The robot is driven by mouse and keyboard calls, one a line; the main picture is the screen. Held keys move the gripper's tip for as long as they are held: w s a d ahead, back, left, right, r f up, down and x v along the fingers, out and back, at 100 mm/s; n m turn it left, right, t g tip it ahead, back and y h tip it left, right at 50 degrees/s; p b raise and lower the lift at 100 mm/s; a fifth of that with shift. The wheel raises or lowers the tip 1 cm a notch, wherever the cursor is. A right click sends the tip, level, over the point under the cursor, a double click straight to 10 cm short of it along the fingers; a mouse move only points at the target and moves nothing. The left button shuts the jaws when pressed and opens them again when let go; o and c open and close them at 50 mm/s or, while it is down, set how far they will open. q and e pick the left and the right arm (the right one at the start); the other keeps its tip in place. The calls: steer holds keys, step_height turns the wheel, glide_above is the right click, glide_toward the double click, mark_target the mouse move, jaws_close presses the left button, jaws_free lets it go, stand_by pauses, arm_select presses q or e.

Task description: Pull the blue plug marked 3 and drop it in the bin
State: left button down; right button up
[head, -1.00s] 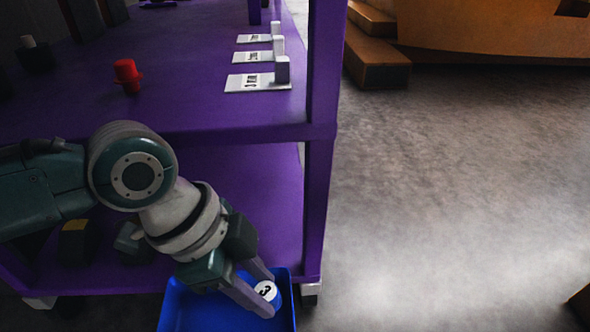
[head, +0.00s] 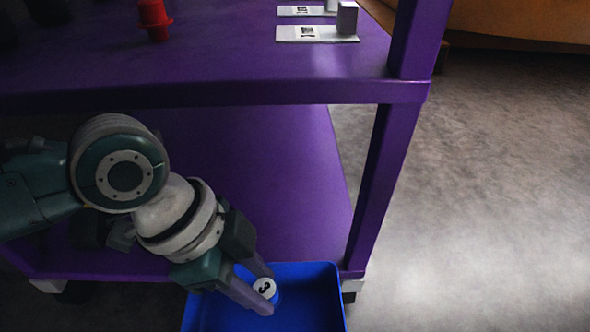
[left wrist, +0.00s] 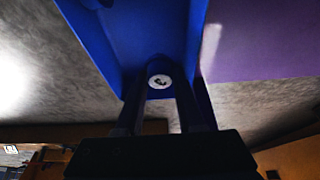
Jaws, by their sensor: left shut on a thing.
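The plug marked 3 (head: 265,288) shows its white round top with a black 3, and a little blue below it. My left gripper (head: 262,290) is shut on it and holds it over the blue bin (head: 315,300). The plug's white top also shows between the fingers in the left wrist view (left wrist: 159,81), against the blue bin (left wrist: 125,35). The plug's lower part is mostly hidden by the fingers. I cannot tell how high it is above the bin's floor. My right gripper is not in view.
A purple rack (head: 230,92) with two shelves stands beside the bin, its post (head: 385,190) just behind it. A red plug (head: 154,18) and white label plates (head: 315,34) with grey blocks are on the upper shelf. Bare grey floor (head: 490,190) lies to the right.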

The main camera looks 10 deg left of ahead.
arm_select(q)
steer(key=shift+f, duration=0.2)
steer(key=shift+c, duration=2.2)
jaws_free()
steer(key=p+v, duration=0.8)
steer(key=v, duration=0.2)
steer(key=shift+f, duration=0.1)
